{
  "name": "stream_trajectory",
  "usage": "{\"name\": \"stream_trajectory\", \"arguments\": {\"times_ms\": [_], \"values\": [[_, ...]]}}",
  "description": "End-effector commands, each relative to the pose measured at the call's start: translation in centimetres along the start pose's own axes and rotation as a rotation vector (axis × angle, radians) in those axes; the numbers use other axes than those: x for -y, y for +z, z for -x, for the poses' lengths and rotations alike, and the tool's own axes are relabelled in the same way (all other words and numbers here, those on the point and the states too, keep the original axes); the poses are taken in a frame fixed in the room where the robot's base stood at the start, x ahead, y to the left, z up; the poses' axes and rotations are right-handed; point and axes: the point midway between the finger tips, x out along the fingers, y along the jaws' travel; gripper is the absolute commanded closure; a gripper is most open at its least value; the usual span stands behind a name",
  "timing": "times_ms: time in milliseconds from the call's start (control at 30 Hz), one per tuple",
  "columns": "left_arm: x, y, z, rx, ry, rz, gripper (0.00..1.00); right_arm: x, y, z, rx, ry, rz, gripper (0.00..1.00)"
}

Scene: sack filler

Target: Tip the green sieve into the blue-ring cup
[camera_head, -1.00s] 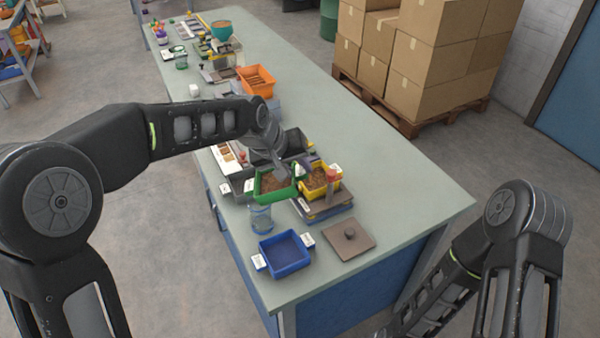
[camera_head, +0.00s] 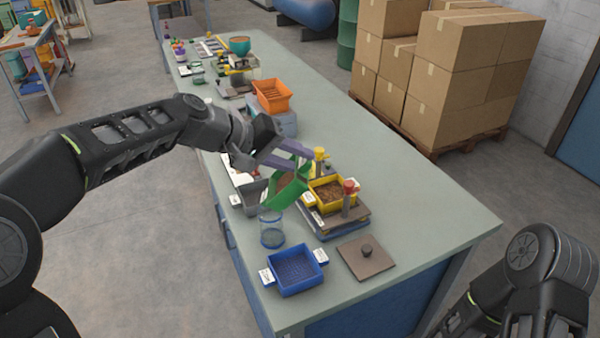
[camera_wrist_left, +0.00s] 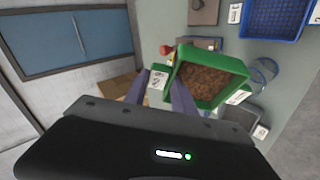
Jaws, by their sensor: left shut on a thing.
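The green sieve (camera_head: 288,190) is held tilted above the bench, its lower side toward the cup. In the left wrist view the sieve (camera_wrist_left: 213,62) has brown grains inside. My left gripper (camera_head: 288,155) is shut on the sieve at its far side; its fingers also show in the left wrist view (camera_wrist_left: 160,88). The clear blue-ring cup (camera_head: 271,231) stands upright on the bench, just below and left of the sieve in the head view. It also shows in the left wrist view (camera_wrist_left: 265,70). My right arm is at the lower right, its gripper out of frame.
A yellow box (camera_head: 312,200) of brown grains stands right of the sieve. A blue mesh tray (camera_head: 295,272) and a flat brown lid (camera_head: 366,262) lie in front. A grey bin (camera_head: 252,198) is behind the cup. The bench's right side is clear.

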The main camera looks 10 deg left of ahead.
Motion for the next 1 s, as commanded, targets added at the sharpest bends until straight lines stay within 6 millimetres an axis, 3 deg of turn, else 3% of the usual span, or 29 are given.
{"name": "stream_trajectory", "arguments": {"times_ms": [33, 1000], "values": [[0.6, 0.0, -0.1, -0.003, 0.019, 0.007, 1.0, -0.4, -0.1, -1.1, -0.001, -0.002, 0.001, 0.64], [3.0, -1.5, 3.5, -0.004, 0.431, 0.179, 1.0, -3.7, -0.4, -10.1, -0.01, -0.006, 0.005, 0.64]]}}
